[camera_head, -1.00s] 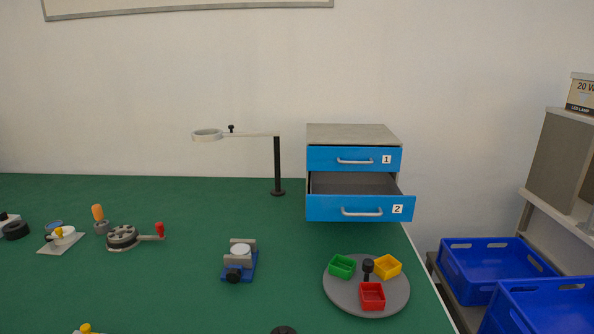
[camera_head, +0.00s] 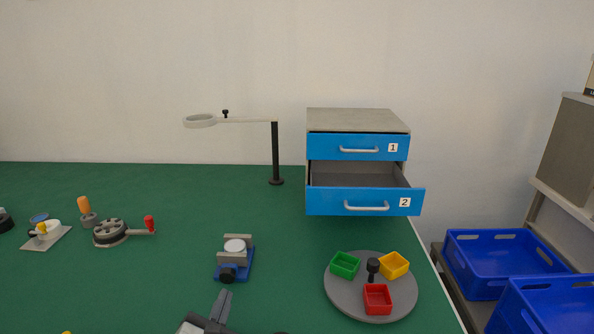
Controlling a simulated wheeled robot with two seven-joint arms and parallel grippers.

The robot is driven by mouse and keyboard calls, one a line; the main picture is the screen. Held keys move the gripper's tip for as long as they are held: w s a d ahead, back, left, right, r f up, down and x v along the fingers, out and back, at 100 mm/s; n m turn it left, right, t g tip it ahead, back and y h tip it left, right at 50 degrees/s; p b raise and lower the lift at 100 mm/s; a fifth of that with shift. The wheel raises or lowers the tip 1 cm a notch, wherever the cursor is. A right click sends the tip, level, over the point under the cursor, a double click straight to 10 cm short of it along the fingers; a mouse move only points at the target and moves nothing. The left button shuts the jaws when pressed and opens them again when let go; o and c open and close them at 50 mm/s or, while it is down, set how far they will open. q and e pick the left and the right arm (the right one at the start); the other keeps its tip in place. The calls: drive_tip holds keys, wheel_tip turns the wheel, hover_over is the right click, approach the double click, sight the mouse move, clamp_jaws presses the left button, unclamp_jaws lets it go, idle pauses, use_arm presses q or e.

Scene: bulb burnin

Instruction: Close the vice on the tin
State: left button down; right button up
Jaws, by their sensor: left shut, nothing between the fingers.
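The small vice (camera_head: 234,258) stands on the green table, with a blue base, grey jaws and a dark round knob (camera_head: 227,274) at its near end. A round white-topped tin (camera_head: 235,246) sits between its jaws. I cannot tell whether both jaws touch the tin. My left gripper (camera_head: 222,303) shows at the bottom edge, just nearer than the vice and apart from its knob. It is shut and empty. My right gripper is not in view.
A grey turntable (camera_head: 343,297) with green, yellow and red bins stands to the right. Behind it, a drawer cabinet (camera_head: 355,119) has drawer 2 (camera_head: 330,202) pulled out. A ring lamp (camera_head: 276,155) stands at the back. A crank-handled device (camera_head: 110,233) is to the left.

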sight(229, 276)
use_arm(q)
drive_tip(key=shift+w+a+f+n+y, duration=0.3)
drive_tip(key=shift+w+n, duration=0.2)
drive_tip(key=shift+n, duration=0.1)
drive_tip(key=w, duration=0.5)
drive_tip(key=shift+w+d, duration=0.1)
drive_tip(key=shift+w, duration=0.6)
drive_tip(key=shift+f+b, duration=0.15)
drive_tip(key=shift+b, duration=0.25)
